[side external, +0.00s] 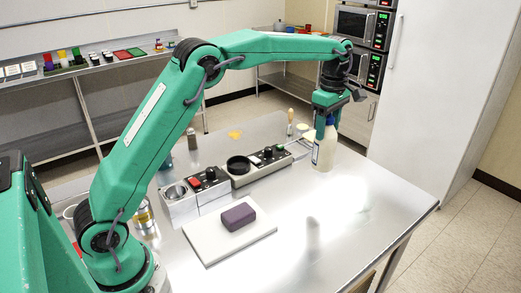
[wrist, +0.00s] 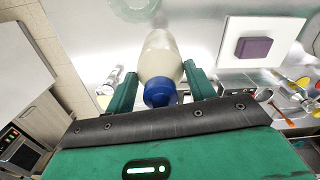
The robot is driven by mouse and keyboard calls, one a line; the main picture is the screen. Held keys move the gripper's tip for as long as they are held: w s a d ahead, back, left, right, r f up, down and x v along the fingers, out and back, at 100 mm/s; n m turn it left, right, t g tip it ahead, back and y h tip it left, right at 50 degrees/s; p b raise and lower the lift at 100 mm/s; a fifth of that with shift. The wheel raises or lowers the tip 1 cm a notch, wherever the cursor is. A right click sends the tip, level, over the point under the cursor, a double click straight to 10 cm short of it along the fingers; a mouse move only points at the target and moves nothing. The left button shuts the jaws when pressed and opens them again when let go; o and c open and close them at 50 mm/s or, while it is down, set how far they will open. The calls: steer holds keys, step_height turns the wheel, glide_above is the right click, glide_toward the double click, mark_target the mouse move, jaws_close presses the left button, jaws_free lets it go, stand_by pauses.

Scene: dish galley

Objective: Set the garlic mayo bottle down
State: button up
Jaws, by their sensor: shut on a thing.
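The garlic mayo bottle (side external: 324,153) has a cream body and a blue cap. It stands upright at the far right part of the steel table (side external: 345,215) in the side view. My gripper (side external: 327,118) is above it and shut on its upper part. In the wrist view the bottle (wrist: 160,52) sits between the two green fingers of my gripper (wrist: 161,85), with the blue cap nearest the camera. Its base is at or just above the table top; I cannot tell whether it touches. Its label is not readable.
A white board (side external: 215,243) with a purple block (side external: 238,216) on it lies at the table's front. Control units (side external: 255,167) with knobs and a dark round cup stand left of the bottle. The table's right side is clear. A tall white cabinet (side external: 430,90) stands behind.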

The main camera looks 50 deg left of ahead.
steer(key=shift+w+d, duration=0.1)
steer(key=shift+d, duration=0.95)
steer(key=shift+a, duration=0.15)
steer(key=w+a+f, duration=0.5)
steer(key=a+f, duration=0.2)
steer(key=a, duration=0.3)
steer(key=shift+a, duration=0.25)
steer(key=shift+s+f, duration=0.1)
steer(key=shift+f, duration=2)
steer(key=o, duration=1.6)
